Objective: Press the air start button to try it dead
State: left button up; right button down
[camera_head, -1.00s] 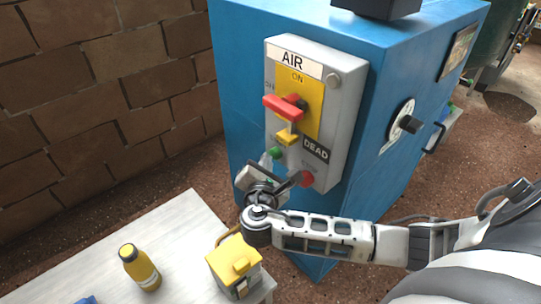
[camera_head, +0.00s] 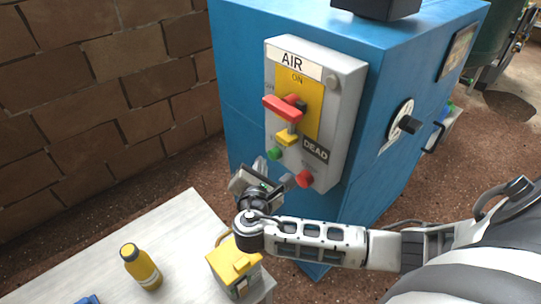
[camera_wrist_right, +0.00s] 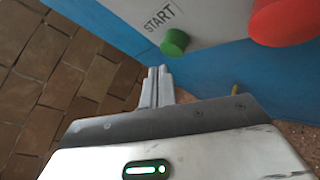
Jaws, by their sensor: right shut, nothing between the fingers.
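The grey air panel (camera_head: 335,125) is on the blue cabinet, with an "AIR" label, a red handle (camera_head: 283,107) and a yellow tag or lock (camera_head: 287,138) below it. The green start button (camera_head: 274,154) is at the panel's lower left. It also shows in the right wrist view (camera_wrist_right: 175,42), under the word "START". A red button (camera_head: 304,178) is at the lower right. My right gripper (camera_head: 272,172) is shut and empty, just below the green button. In the wrist view its fingertips (camera_wrist_right: 157,72) are below the green button, apart from it. My left gripper is not in view.
The blue cabinet (camera_head: 400,60) has a black rotary knob (camera_head: 410,124) on its right side. A white table (camera_head: 190,220) at lower left holds a yellow bottle (camera_head: 141,268) and a yellow padlock-like box (camera_head: 235,262). A brick wall (camera_head: 110,80) stands behind.

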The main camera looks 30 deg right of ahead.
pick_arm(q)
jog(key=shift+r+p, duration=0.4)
pick_arm(e)
jog(key=a, duration=0.5)
jog(key=shift+s, duration=0.35)
dwell(0.3)
